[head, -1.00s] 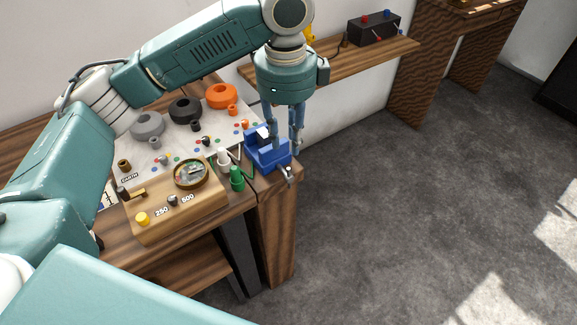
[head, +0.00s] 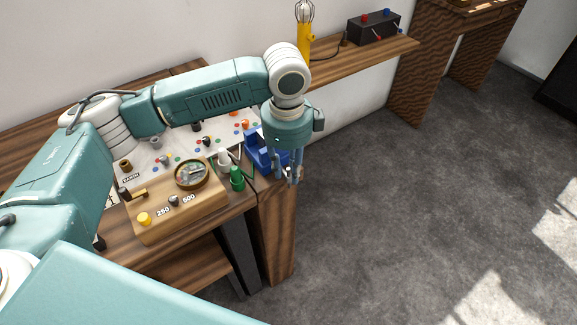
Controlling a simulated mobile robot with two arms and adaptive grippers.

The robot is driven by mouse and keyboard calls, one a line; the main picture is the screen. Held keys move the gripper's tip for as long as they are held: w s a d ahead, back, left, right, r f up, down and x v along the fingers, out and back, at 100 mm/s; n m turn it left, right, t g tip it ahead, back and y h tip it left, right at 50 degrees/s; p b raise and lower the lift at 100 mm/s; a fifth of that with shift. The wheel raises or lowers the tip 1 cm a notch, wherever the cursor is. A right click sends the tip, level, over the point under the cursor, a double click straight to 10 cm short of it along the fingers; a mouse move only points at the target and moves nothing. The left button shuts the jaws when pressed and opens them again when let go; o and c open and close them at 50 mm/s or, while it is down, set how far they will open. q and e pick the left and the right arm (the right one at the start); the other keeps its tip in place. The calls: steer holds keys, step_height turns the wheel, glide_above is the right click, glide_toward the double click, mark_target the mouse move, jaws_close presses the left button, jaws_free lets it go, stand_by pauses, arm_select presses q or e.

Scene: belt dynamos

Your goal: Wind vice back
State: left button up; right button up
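The blue vice (head: 255,150) sits at the right end of the wooden bench. Its screw and handle, at the front end, are largely hidden behind my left gripper. My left gripper (head: 287,180) points down over this front end, its two blue-grey fingers apart, with a narrow gap between them. The tips are low, at about the height of the handle; I cannot tell whether they touch it. My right gripper is not in view.
Next to the vice stand a green post (head: 237,178) and a white post (head: 224,158) with cables. A wooden meter box (head: 190,210) is to the left. Floor to the right is clear.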

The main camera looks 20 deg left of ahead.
arm_select(q)
jaws_close()
steer(key=shift+s+a+t+h+p, duration=0.25)
steer(key=shift+t+h+p, duration=0.15)
steer(key=shift+t+p, duration=0.15)
steer(key=shift+s+a+t+h+p, duration=0.15)
steer(key=shift+s+t+h+p, duration=0.05)
steer(key=shift+t+h+p, duration=0.2)
steer(key=shift+s+a+f+t+h, duration=0.25)
steer(key=shift+t+h, duration=0.35)
steer(key=shift+t, duration=0.25)
steer(key=shift+s+f+t+h+b, duration=0.1)
steer(key=shift+s+t+h+b, duration=0.05)
steer(key=shift+t+h+b, duration=0.55)
